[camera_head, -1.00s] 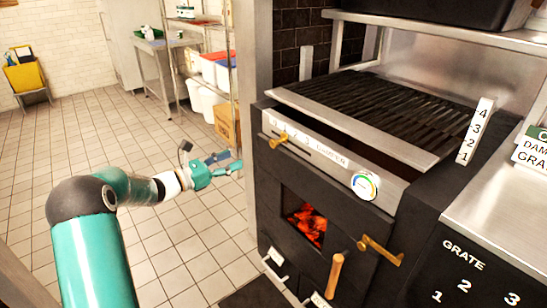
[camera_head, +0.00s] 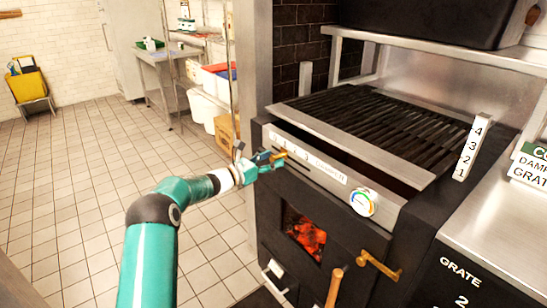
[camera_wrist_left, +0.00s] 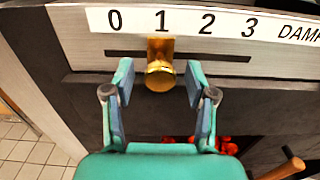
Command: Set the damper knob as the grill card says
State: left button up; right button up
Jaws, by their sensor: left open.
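The brass damper knob (camera_wrist_left: 160,65) sits in a horizontal slot under a white scale marked 0, 1, 2, 3 (camera_wrist_left: 180,20). In the left wrist view it stands below the 1. My left gripper (camera_wrist_left: 160,85) is open, with one finger on each side of the knob and a gap showing at both. In the head view the left gripper (camera_head: 272,160) is at the left end of the grill's front panel and partly hides the knob. The grill card (camera_head: 532,163) is cut off at the right edge; only parts of its words show. My right gripper is not in view.
The grill front has a round gauge (camera_head: 362,202), a firebox window with glowing coals (camera_head: 306,236) and brass and wooden handles. A grate scale (camera_head: 472,147) stands at the grate's right. Open tiled floor (camera_head: 80,170) lies to the left.

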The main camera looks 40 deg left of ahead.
pick_arm(q)
jog(key=shift+w+d, duration=0.15)
jog(key=shift+w, duration=0.35)
grip_shut()
